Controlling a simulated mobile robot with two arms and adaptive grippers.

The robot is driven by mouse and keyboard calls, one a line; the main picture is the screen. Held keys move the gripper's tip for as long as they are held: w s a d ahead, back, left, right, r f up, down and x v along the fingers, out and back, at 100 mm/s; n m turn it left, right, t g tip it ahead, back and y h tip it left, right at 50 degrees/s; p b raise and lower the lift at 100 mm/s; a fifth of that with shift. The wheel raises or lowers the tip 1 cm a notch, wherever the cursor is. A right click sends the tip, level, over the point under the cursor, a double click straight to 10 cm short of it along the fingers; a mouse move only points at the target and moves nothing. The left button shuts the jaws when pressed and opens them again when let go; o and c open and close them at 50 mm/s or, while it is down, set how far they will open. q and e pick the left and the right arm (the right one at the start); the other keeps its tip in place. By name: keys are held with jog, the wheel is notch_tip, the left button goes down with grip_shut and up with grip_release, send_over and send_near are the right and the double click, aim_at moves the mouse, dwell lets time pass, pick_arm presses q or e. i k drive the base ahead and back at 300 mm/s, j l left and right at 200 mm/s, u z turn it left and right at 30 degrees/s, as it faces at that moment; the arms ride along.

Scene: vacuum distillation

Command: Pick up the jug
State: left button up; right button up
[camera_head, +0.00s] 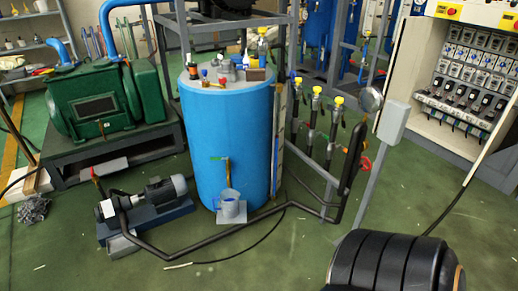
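The jug (229,205) is a small, light blue-grey vessel. It stands upright on a small grey plate (233,219) at the foot of the big blue tank (222,135), a little left of the picture's middle. A brass-coloured tap pipe (227,172) with a green handle comes out of the tank just above it. The jug's inside is too small to make out. Neither of my grippers shows in this view.
A motor pump (160,195) sits on the floor left of the jug. A black pipe (250,220) runs low across the floor in front of it. An open electrical cabinet (420,110) stands at the right. Green floor (270,260) in front is mostly clear.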

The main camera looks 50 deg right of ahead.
aim_at(229, 199)
jog(key=z, duration=1.4)
